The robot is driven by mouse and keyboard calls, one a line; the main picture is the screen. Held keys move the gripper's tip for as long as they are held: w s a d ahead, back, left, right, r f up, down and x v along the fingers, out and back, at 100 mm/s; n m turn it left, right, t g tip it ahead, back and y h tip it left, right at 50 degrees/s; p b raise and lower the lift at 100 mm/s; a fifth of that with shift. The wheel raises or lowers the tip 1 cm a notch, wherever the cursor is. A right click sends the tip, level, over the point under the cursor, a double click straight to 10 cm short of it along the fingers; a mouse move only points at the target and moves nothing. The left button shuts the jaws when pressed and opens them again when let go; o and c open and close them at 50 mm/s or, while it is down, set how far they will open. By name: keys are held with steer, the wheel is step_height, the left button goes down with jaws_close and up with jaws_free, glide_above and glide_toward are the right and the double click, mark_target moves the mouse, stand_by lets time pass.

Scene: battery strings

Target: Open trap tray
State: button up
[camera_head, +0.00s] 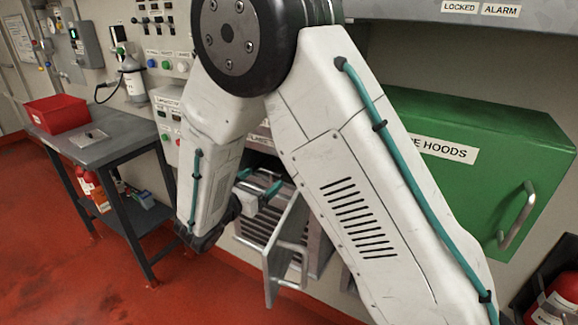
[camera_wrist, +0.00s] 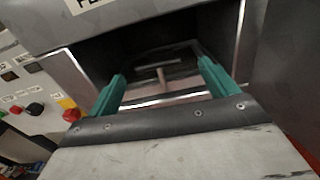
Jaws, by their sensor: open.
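In the wrist view a dark rectangular opening in a grey cabinet shows a tray-like part (camera_wrist: 180,58) with a small T-shaped pull (camera_wrist: 162,75), which I take for the trap tray. My gripper (camera_wrist: 160,72) is open, its teal fingers spread at the mouth of the opening on either side of the pull. Nothing shows between the fingers except the pull beyond, and I cannot tell whether they touch anything. In the head view my gripper (camera_head: 262,186) is beside the cabinet, partly hidden by my arm. The tray itself is not clear there.
A grey metal flap or frame (camera_head: 286,250) stands out below my gripper. A green hood box (camera_head: 480,160) with a handle is at right. A grey table (camera_head: 105,130) with a red box (camera_head: 57,115) is at left. Red floor (camera_head: 60,240) is clear in front.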

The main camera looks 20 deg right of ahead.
mark_target(270, 172)
steer(key=shift+w+d+f, duration=0.1)
steer(key=shift+w+f, duration=0.1)
steer(key=shift+w, duration=0.1)
steer(key=x, duration=0.7)
steer(key=shift+w+d+r, duration=0.1)
steer(key=shift+w+d, duration=0.1)
steer(key=c, duration=1.4)
